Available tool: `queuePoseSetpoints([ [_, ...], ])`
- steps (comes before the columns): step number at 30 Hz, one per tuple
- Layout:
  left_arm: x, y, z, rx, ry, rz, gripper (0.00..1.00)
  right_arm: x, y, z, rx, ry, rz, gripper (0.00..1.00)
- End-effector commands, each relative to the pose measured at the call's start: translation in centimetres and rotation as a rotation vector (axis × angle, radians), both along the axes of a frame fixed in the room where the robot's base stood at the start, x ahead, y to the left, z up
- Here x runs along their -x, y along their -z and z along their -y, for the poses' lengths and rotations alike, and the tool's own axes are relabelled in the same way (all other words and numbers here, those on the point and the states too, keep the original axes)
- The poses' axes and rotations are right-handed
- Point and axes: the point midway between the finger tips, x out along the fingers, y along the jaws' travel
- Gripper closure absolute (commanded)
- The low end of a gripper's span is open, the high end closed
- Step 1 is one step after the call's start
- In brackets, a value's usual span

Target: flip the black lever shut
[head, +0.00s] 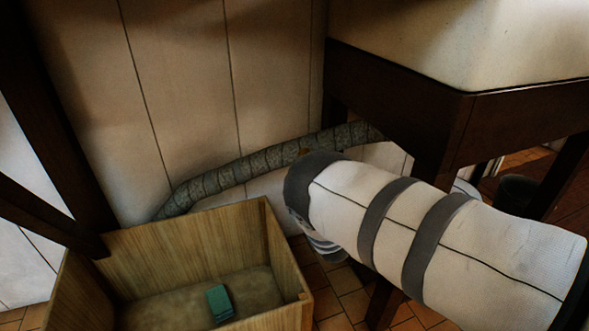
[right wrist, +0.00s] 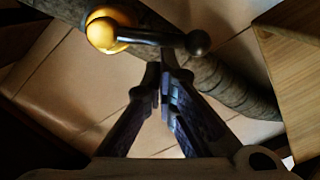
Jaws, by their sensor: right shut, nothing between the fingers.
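In the right wrist view, the black lever (right wrist: 155,38) runs from a round yellow knob-like hub (right wrist: 102,30) at the left to a dark ball end (right wrist: 197,43) at the right. It lies across the picture in front of a mottled grey pipe (right wrist: 225,82). My right gripper (right wrist: 170,72) is shut and empty. Its fingertips are just below the lever in the picture, near the ball end; I cannot tell whether they touch it. In the head view my right arm hides the gripper and the lever. My left gripper is not in view.
In the head view, the pipe (head: 260,166) runs along the pale panelled wall. An open wooden crate (head: 185,233) stands at the lower left with a green block (head: 220,303) inside. A dark-framed table (head: 395,80) with a pale top is at the upper right.

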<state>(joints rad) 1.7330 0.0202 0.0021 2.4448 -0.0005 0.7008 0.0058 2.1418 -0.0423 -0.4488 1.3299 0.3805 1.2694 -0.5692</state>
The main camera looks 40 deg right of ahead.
Motion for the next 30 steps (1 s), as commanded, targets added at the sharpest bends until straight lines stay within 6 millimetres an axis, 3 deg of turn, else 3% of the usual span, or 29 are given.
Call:
queuePoseSetpoints([
  [6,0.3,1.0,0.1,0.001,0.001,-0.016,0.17,0.2,1.5,0.5,0.196,0.0,-0.059,1.0],
  [18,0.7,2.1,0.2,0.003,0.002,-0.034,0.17,0.5,2.8,1.7,0.499,0.001,-0.145,1.0],
  [30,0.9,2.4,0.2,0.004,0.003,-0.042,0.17,0.7,3.2,2.4,0.53,0.002,-0.153,1.0],
])
